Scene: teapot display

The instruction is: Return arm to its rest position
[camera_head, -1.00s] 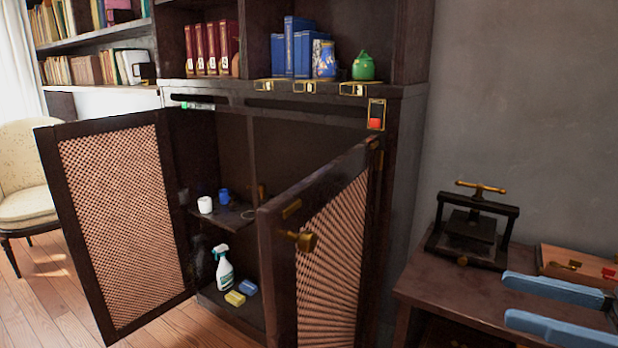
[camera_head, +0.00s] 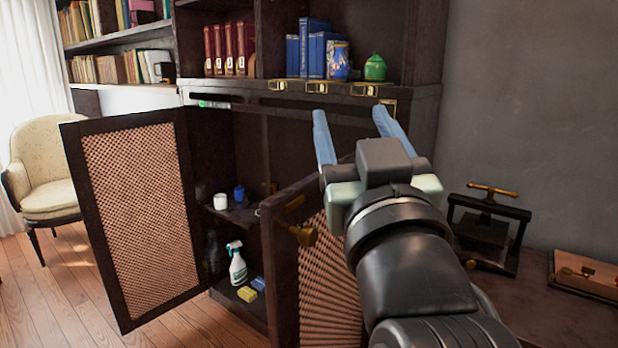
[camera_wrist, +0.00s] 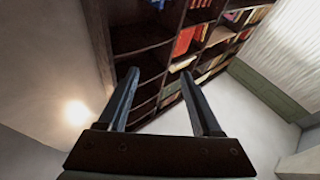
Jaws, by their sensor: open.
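My gripper (camera_head: 352,135) is open and empty, with its two blue fingers spread and pointing up and away in the head view. It stands in front of the cabinet, just above the open right door (camera_head: 325,270), and my forearm hides part of that door. Whether the arm touches the door cannot be told. In the wrist view my gripper (camera_wrist: 163,100) has nothing between its fingers, and a tilted bookshelf (camera_wrist: 140,38) shows beyond.
The left lattice door (camera_head: 140,210) stands open too. Inside are a white cup (camera_head: 221,200), a blue cup (camera_head: 239,194), a spray bottle (camera_head: 237,265) and sponges. A green teapot (camera_head: 375,67) and blue jar (camera_head: 337,61) stand above. A black press (camera_head: 490,235) is at right.

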